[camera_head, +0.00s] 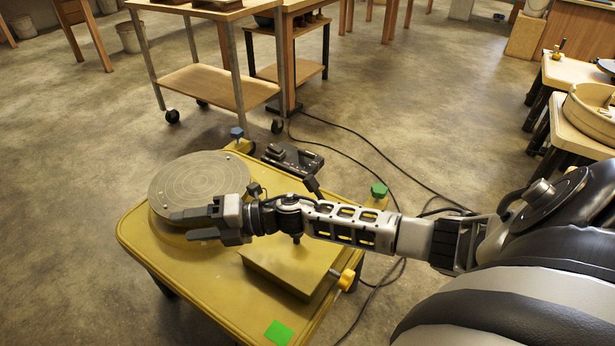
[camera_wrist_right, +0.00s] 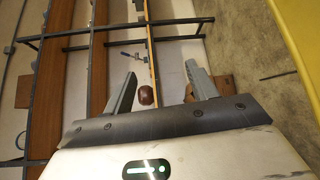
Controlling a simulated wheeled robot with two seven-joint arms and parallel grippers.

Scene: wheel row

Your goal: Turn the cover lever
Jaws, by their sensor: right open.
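The yellow wheel table (camera_head: 180,285) bears a round grey wheel head (camera_head: 200,178) and a raised box-like cover (camera_head: 290,266). A yellow knob (camera_head: 347,280) is at the cover's right side; I cannot tell whether it is the cover lever. A dark-handled stick (camera_head: 312,186) shows behind my right arm. My arm hides part of the cover. My left gripper is out of view.
A green knob (camera_head: 379,190) and a blue knob (camera_head: 237,133) stand at the table's far side. A black pedal (camera_head: 292,158) and cables lie on the floor behind. A wheeled cart (camera_head: 205,85) stands farther back. Other wheels (camera_head: 594,112) are at right.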

